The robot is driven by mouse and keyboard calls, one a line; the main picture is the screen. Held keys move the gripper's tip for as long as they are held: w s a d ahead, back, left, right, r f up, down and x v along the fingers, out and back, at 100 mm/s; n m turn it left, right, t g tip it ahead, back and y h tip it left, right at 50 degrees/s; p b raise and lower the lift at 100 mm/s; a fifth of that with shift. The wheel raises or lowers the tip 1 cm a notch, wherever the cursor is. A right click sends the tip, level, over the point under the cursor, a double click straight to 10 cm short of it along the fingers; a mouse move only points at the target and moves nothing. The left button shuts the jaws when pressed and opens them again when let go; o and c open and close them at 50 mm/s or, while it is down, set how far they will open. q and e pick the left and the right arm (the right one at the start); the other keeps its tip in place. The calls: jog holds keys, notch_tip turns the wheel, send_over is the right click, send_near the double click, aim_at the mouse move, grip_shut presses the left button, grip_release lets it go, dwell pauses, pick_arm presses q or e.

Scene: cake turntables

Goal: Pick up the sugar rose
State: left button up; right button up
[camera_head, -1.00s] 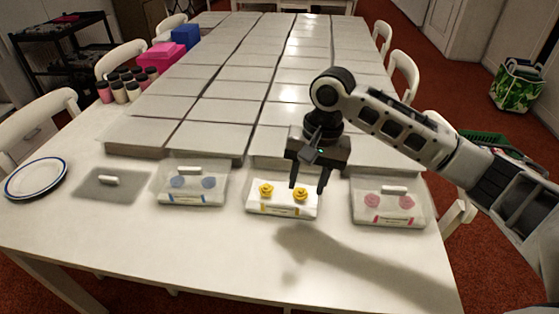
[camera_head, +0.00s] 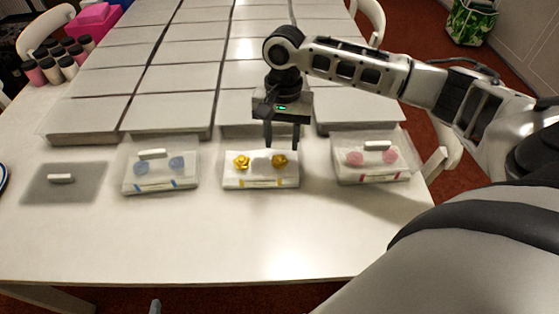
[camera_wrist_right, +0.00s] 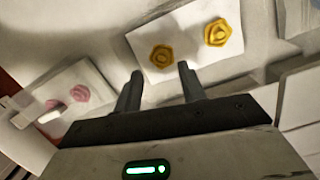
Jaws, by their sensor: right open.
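Two yellow sugar roses sit on a white tray (camera_head: 262,182) with yellow marks, with no clear lid over them. The right rose (camera_head: 280,160) is under my right gripper (camera_head: 282,146), and the left rose (camera_head: 242,162) is to its side. My right gripper is open and empty, pointing down. In the right wrist view, the right rose (camera_wrist_right: 162,56) shows just beyond the gap between the fingertips (camera_wrist_right: 161,73). The left rose (camera_wrist_right: 217,33) is farther off to the right. I cannot tell the exact height of the fingertips over the rose. My left gripper is not in view.
A lidded box of blue roses (camera_head: 160,172) is left of the tray, and a lidded box of pink roses (camera_head: 370,160) is right of it. A loose clear lid (camera_head: 75,190) lies far left. Flat white boxes (camera_head: 170,115) cover the table behind. The front is clear.

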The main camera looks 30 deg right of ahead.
aim_at(280, 158)
jog(key=f, duration=0.5)
jog(key=shift+s+a, duration=0.2)
jog(key=shift+a, duration=0.15)
jog(key=c, duration=0.7)
jog(key=shift+r, duration=0.15)
